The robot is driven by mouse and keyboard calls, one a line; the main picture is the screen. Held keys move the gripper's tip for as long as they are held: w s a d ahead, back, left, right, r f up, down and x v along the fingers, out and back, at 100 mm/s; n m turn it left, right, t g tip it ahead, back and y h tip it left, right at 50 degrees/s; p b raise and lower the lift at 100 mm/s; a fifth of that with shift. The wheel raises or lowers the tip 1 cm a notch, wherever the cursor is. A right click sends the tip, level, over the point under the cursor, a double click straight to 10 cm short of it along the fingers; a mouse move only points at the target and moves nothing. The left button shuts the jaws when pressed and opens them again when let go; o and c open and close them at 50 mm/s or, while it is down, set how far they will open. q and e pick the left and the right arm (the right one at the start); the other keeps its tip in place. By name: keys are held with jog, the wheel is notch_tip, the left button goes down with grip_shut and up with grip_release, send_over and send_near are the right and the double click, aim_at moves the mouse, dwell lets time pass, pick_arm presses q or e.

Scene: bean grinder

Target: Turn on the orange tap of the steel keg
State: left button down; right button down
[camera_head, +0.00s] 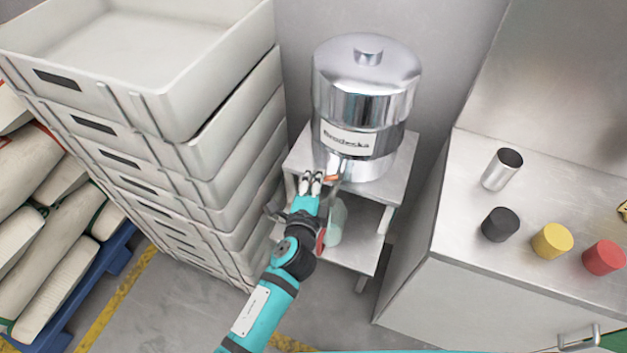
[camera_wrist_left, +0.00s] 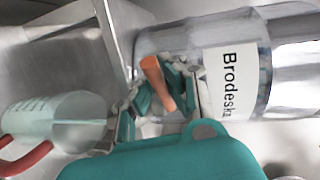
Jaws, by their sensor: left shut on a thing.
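The steel keg (camera_head: 366,85) stands on a small metal stand, with its label facing me. It also shows in the left wrist view (camera_wrist_left: 290,60), with the label turned sideways. Its orange tap (camera_head: 333,178) sits low on the front. In the left wrist view the orange tap handle (camera_wrist_left: 157,82) stands between the fingers. My left gripper (camera_head: 312,183) is at the tap and shut on it; in the left wrist view the fingertips (camera_wrist_left: 160,98) flank the handle. The fingers partly hide the tap body. My right gripper is not in view.
A clear jug (camera_head: 337,222) with a red handle stands on the stand's lower shelf (camera_head: 362,250), below the tap. Stacked grey crates (camera_head: 200,130) rise close on the left. A steel counter (camera_head: 470,235) on the right holds a metal cup (camera_head: 502,170) and black, yellow and red cylinders.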

pick_arm(q)
jog(key=shift+s+f, duration=0.1)
jog(key=shift+f, duration=0.15)
jog(key=c, duration=1.3)
grip_release()
jog(key=shift+r, duration=0.15)
jog(key=shift+c, duration=0.2)
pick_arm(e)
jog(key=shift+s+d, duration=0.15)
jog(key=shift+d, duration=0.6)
pick_arm(q)
jog(key=shift+s, duration=0.1)
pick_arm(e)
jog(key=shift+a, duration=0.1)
pick_arm(q)
jog(key=v, duration=1.2)
jog(key=shift+d, duration=0.1)
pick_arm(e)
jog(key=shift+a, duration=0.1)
